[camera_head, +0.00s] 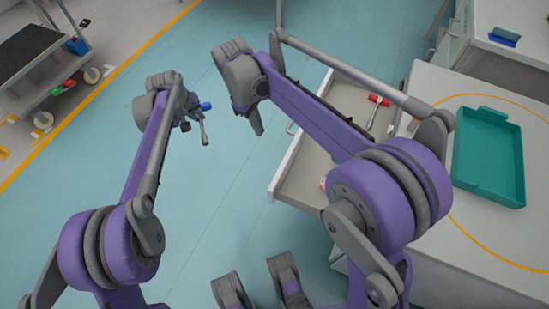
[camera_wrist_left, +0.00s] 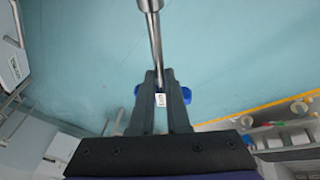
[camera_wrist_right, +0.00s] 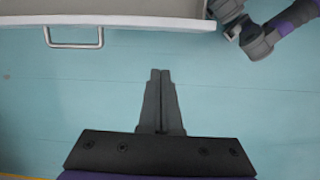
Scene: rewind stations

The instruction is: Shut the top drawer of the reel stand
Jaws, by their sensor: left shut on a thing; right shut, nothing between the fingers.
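The open drawer (camera_head: 291,168) is pulled out from the white stand (camera_head: 450,85), its pale front panel facing the aisle. In the right wrist view the drawer front (camera_wrist_right: 150,18) crosses the top, with its bar handle (camera_wrist_right: 75,42) at upper left. My right gripper (camera_head: 258,130) is shut and empty, in front of the drawer panel and apart from it; its fingers (camera_wrist_right: 160,75) show over bare floor. My left gripper (camera_head: 192,122) is shut on a blue-handled metal tool (camera_head: 205,106), left of the drawer. The tool's rod (camera_wrist_left: 153,35) extends beyond the fingers. My right arm hides part of the drawer.
A red-handled tool (camera_head: 378,100) and a red item (camera_head: 322,184) lie in the drawer. A teal tray (camera_head: 490,155) sits on the stand top. A grey cart (camera_head: 45,75) stands at upper left. The floor before the drawer is clear.

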